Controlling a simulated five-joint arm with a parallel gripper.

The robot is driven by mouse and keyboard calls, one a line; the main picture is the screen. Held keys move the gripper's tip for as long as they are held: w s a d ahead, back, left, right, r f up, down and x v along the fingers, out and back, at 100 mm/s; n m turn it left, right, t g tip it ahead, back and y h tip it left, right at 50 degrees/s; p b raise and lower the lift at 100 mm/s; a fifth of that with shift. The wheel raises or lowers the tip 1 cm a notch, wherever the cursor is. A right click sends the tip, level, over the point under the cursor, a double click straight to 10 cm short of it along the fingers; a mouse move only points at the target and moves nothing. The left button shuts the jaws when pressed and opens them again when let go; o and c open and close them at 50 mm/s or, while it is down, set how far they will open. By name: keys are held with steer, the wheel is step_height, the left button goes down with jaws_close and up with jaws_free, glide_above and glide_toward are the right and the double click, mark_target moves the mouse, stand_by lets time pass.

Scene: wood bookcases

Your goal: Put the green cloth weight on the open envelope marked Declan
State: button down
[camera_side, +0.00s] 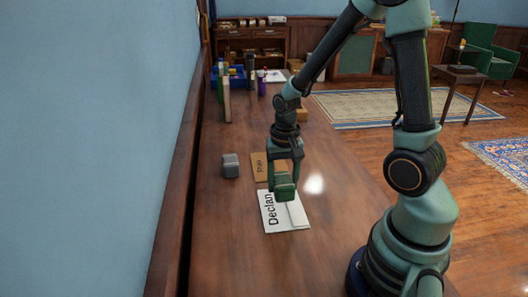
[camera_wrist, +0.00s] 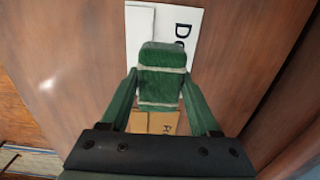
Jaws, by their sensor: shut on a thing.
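The green cloth weight (camera_side: 285,187) is between the fingers of my gripper (camera_side: 287,178), which is shut on it. In the wrist view the weight (camera_wrist: 162,75) shows as a green block with pale bands, with a finger of my gripper (camera_wrist: 160,95) on each side. The white envelope marked Declan (camera_side: 285,213) lies on the table, just below and in front of the weight in the side view. In the wrist view the envelope (camera_wrist: 138,35) is partly hidden behind the weight. I cannot tell whether the weight touches it.
A brown envelope (camera_side: 261,167) with dark lettering lies behind the white one. A grey block (camera_side: 231,165) stands to its left. Upright books (camera_side: 226,100) and a blue tray (camera_side: 237,82) are farther back. The table front left (camera_side: 215,245) is clear.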

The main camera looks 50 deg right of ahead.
mark_target(283, 179)
steer(key=shift+f, duration=2)
steer(key=shift+f, duration=0.35)
steer(key=shift+c, duration=0.6)
jaws_free()
step_height(283, 179, up, 12)
steer(key=shift+f, duration=0.1)
steer(key=shift+a+r, duration=0.1)
steer(key=shift+r, duration=0.55)
steer(key=s+a+r+n+t, duration=0.2)
steer(key=a+r+n+t, duration=0.3)
steer(key=a+r+n, duration=0.2)
steer(key=shift+s+r+n+t, duration=0.3)
steer(key=shift+r+n, duration=0.7)
steer(key=shift+r, duration=0.6)
